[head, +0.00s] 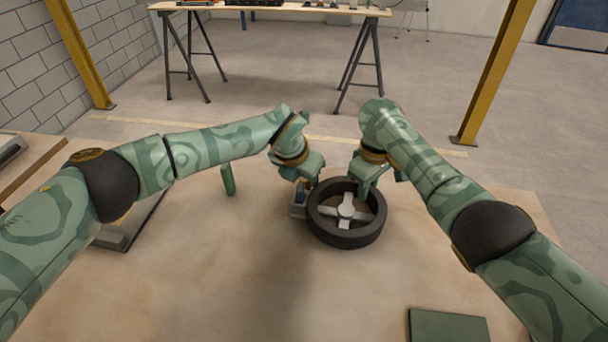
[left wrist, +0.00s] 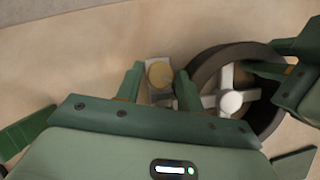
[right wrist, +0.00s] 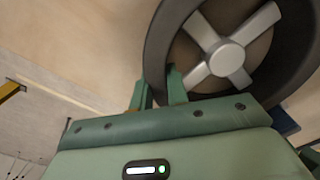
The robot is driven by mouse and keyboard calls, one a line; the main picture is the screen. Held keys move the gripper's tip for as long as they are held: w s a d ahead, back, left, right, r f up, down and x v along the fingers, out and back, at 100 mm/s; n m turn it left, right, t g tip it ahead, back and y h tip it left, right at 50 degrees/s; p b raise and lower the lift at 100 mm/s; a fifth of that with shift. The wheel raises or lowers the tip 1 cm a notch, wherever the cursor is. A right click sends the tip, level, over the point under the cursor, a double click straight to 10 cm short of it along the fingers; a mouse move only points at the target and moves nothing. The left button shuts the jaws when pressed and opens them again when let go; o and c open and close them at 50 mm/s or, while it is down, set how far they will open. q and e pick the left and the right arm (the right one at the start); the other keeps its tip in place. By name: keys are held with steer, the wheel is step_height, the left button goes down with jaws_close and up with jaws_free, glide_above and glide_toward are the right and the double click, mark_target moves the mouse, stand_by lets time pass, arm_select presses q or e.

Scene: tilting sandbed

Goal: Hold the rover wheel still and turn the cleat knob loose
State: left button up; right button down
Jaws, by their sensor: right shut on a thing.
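The rover wheel (head: 346,240) is a dark tyre with a pale spoked hub, lying flat on the sandy bed. My right gripper (head: 362,188) is shut on the far right part of its rim; in the right wrist view the rim (right wrist: 158,50) passes between the fingers (right wrist: 158,92). The cleat knob (left wrist: 160,74) is a round brass-coloured cap on a small grey block (head: 298,212) beside the wheel's left side. My left gripper (left wrist: 158,85) is open, with one finger on each side of the knob. I cannot tell whether the fingers touch it. In the head view, my left gripper (head: 308,184) hides the knob.
A green rounded post (head: 228,181) stands left of the wheel, and a flat green pad (head: 447,325) lies at the front right. The bed's front middle is clear. A trestle table (head: 270,9) and yellow posts (head: 492,75) stand further back.

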arm_select(q)
steer(key=c, duration=0.7)
steer(key=shift+n, duration=0.4)
steer(key=n+y, duration=0.1)
steer(key=n, duration=0.2)
steer(key=n+y, duration=0.1)
steer(key=n, duration=0.2)
steer(key=shift+d+t+y, duration=0.2)
steer(key=shift+t+y, duration=0.1)
steer(key=shift+y, duration=0.1)
steer(key=n+y, duration=0.1)
steer(key=n, duration=0.2)
steer(key=n+g+y, duration=0.1)
steer(key=n, duration=0.2)
steer(key=shift+d+n, duration=0.15)
steer(key=shift+n, duration=0.15)
steer(key=shift+w, duration=0.1)
steer(key=o, duration=0.7)
